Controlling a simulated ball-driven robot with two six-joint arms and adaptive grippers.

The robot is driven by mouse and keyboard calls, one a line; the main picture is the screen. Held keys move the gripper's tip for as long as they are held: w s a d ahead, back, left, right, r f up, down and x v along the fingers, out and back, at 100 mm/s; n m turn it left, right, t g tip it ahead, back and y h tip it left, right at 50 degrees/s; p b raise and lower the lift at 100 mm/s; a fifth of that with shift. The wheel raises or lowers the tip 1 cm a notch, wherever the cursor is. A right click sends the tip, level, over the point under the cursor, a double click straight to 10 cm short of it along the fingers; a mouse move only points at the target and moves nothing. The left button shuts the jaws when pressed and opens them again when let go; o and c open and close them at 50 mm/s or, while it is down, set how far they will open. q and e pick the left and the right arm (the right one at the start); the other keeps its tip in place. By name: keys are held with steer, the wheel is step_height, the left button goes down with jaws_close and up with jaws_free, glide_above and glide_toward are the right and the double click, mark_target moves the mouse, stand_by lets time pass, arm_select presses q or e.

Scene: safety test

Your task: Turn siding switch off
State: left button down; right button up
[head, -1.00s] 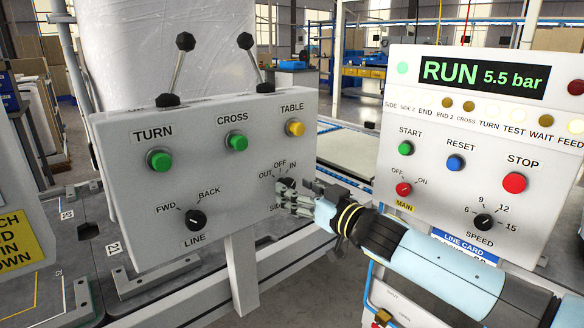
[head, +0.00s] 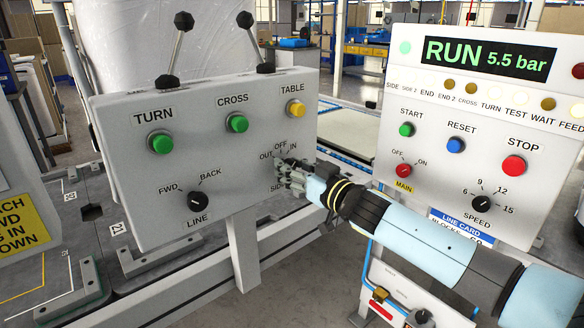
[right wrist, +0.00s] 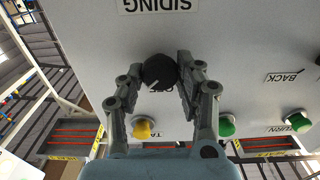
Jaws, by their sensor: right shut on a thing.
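The siding switch is a black round knob (right wrist: 158,72) on the grey-white box (head: 165,105), above the SIDING label (right wrist: 158,5) in the head view's sense. Its positions read OUT, OFF and IN. My right gripper (head: 284,174) is at this knob, and in the right wrist view (right wrist: 163,76) its two fingers are shut on the knob from both sides. A pale mark on the knob points down and slightly left in that upside-down view. In the head view the fingers hide most of the knob. My left gripper is not in view.
The box also carries green TURN (head: 160,142) and CROSS (head: 237,123) buttons, a yellow TABLE button (head: 296,108), a LINE knob (head: 198,202) and two levers. A second panel (head: 440,130) stands to the right, with a red STOP button (head: 513,166).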

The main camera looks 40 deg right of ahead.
steer(key=shift+n, duration=0.3)
steer(key=shift+a+n, duration=0.1)
steer(key=shift+n, duration=4)
steer(key=o, duration=1.1)
steer(key=shift+o, duration=0.2)
steer(key=shift+s, duration=0.1)
steer(key=s, duration=1.2)
steer(key=shift+d, duration=0.45)
steer(key=shift+w, duration=0.1)
